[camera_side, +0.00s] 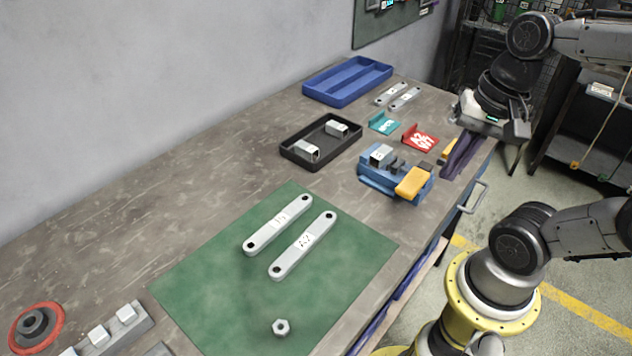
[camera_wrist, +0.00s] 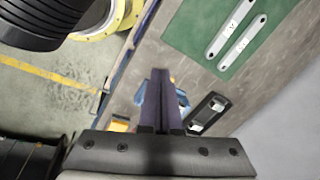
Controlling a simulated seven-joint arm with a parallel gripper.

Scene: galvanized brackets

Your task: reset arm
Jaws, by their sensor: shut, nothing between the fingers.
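My gripper (camera_side: 452,174) is at the right edge of the workbench in the side view, with its dark purple fingers pointing down and left. It is shut and empty. In the wrist view the two fingers (camera_wrist: 158,74) lie together, partly hiding the blue fixture (camera_wrist: 182,98) below. The fixture (camera_side: 371,183) with its yellow part (camera_side: 412,183) holds a metal block (camera_side: 381,155) and stands left of my gripper in the side view. Two long pale bars (camera_side: 278,225) (camera_side: 303,245) lie on the green mat (camera_side: 200,280), apart from my gripper.
A black tray (camera_side: 287,152) holds two metal blocks. A blue tray (camera_side: 318,92), two small links, a teal bracket (camera_side: 383,123) and a red bracket (camera_side: 420,138) are farther back. A hex nut (camera_side: 281,337) lies on the mat. The bench's left side is mostly clear.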

